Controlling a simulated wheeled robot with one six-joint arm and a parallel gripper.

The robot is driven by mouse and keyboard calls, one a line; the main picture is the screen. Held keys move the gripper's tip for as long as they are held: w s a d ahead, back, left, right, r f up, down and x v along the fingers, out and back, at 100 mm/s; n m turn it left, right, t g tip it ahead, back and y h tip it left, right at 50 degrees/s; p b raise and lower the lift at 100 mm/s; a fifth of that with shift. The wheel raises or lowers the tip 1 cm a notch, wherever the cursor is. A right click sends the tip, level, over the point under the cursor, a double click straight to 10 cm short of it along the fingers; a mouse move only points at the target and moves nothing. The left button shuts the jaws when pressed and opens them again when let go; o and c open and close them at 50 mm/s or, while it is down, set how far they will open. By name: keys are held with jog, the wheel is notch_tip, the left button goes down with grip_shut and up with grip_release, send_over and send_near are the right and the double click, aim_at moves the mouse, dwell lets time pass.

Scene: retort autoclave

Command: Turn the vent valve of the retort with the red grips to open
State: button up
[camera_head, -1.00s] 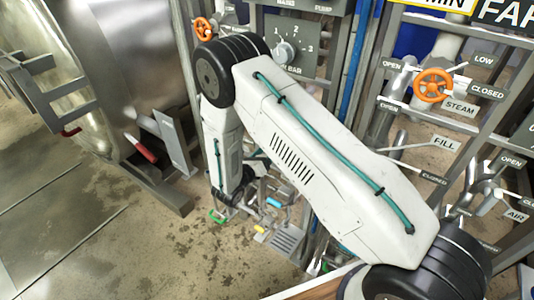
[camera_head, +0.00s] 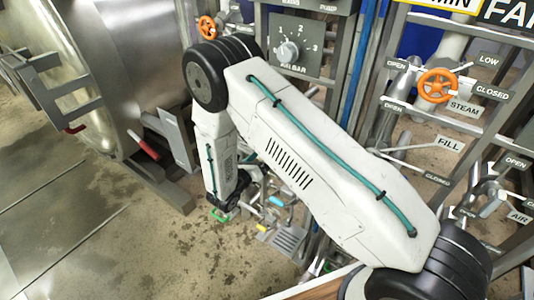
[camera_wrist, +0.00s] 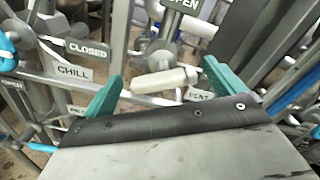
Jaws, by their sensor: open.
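In the wrist view a cream, bar-like lever handle (camera_wrist: 165,82) lies crosswise between the green fingers of my gripper (camera_wrist: 163,72). The fingers are apart, and I cannot tell whether either touches the handle. A partly covered VENT label (camera_wrist: 200,95) is just right of the handle, and an OPEN label (camera_wrist: 183,4) is above it. In the head view the retort (camera_head: 120,70) at left has red grips (camera_head: 142,147) near its lower edge. My arm hides most of the valve area there, and a green finger of my gripper shows low down.
A CLOSED label (camera_wrist: 87,50) and a CHILL label (camera_wrist: 73,71) are at left in the wrist view, among pipes and a blue handle (camera_wrist: 6,52). In the head view, an orange steam wheel (camera_head: 437,85) and a dial panel (camera_head: 303,44) flank my arm. The left floor is clear.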

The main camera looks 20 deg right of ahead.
jog(key=v, duration=0.4)
jog(key=shift+s+a, duration=0.15)
jog(key=shift+a, duration=0.15)
dwell(1.3)
jog(key=c, duration=1.3)
jog(key=shift+w+d+f+m, duration=0.1)
jog(key=shift+w+d+m, duration=0.8)
jog(key=shift+m, duration=2.1)
jog(key=shift+w+d+f+m, duration=0.1)
jog(key=shift+w+d+m, duration=0.4)
jog(key=shift+d+m, duration=1.65)
jog(key=shift+w+d+f+m, duration=0.2)
jog(key=shift+w+m, duration=0.55)
jog(key=shift+m, duration=3.1)
jog(key=shift+r, duration=0.1)
grip_shut()
